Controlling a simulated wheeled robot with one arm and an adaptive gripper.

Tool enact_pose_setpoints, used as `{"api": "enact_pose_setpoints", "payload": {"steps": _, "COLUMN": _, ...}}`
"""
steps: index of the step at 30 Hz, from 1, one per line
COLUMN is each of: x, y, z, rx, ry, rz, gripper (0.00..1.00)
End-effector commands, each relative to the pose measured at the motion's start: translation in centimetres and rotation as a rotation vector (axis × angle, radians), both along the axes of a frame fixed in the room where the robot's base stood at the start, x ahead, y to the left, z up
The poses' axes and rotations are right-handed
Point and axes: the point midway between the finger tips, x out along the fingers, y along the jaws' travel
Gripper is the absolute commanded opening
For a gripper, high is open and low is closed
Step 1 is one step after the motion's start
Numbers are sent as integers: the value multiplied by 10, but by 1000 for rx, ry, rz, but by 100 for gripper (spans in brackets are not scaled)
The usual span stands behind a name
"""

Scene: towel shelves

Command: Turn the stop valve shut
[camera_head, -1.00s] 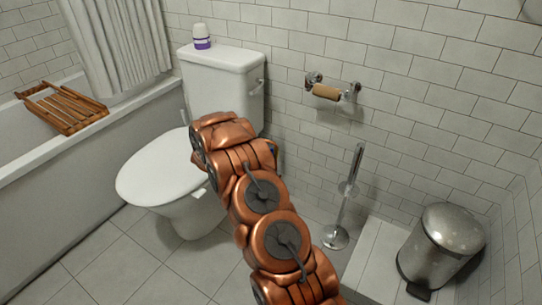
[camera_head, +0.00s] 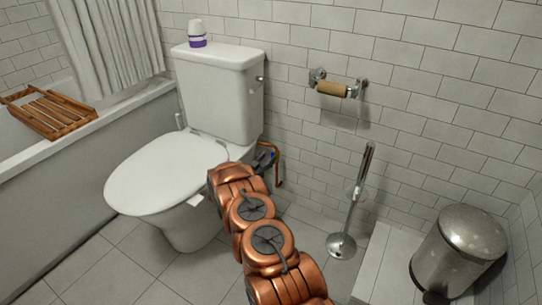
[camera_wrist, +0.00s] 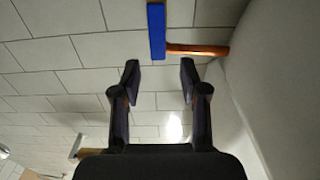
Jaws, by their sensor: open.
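The stop valve shows in the wrist view as a flat blue handle (camera_wrist: 157,32) joined to a copper pipe (camera_wrist: 195,49) that runs right. My gripper (camera_wrist: 159,72) is open and empty. Its two dark fingertips lie just below the handle in the picture, one to each side of its lower end; I see no contact, and the depth gap is hard to judge. In the head view the copper pipe (camera_head: 278,168) and a small blue part (camera_head: 269,156) show beside the toilet, and my arm hides most of the gripper.
The toilet (camera_head: 165,180) stands left of the valve, close to my arm. A tiled wall lies behind. A chrome brush stand (camera_head: 342,245), a paper roll holder (camera_head: 334,88) and a metal bin (camera_head: 462,250) are to the right. The floor between toilet and brush stand is narrow.

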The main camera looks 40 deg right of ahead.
Motion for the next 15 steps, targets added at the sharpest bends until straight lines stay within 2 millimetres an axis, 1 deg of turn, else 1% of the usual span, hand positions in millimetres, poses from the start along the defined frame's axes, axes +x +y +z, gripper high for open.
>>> {"api": "enact_pose_setpoints", "payload": {"steps": 1, "x": 1, "y": -10, "z": -2, "rx": 0, "ry": -5, "rz": -5, "gripper": 44}}
{"api": "enact_pose_setpoints", "payload": {"steps": 3, "x": 3, "y": -21, "z": -2, "rx": 1, "ry": -3, "rz": -5, "gripper": 44}}
{"api": "enact_pose_setpoints", "payload": {"steps": 6, "x": 7, "y": -31, "z": -2, "rx": 0, "ry": -2, "rz": -4, "gripper": 44}}
{"api": "enact_pose_setpoints", "payload": {"steps": 10, "x": 10, "y": -41, "z": -1, "rx": 0, "ry": -3, "rz": -3, "gripper": 44}}
{"api": "enact_pose_setpoints", "payload": {"steps": 15, "x": 13, "y": -46, "z": -1, "rx": 2, "ry": 1, "rz": 0, "gripper": 44}}
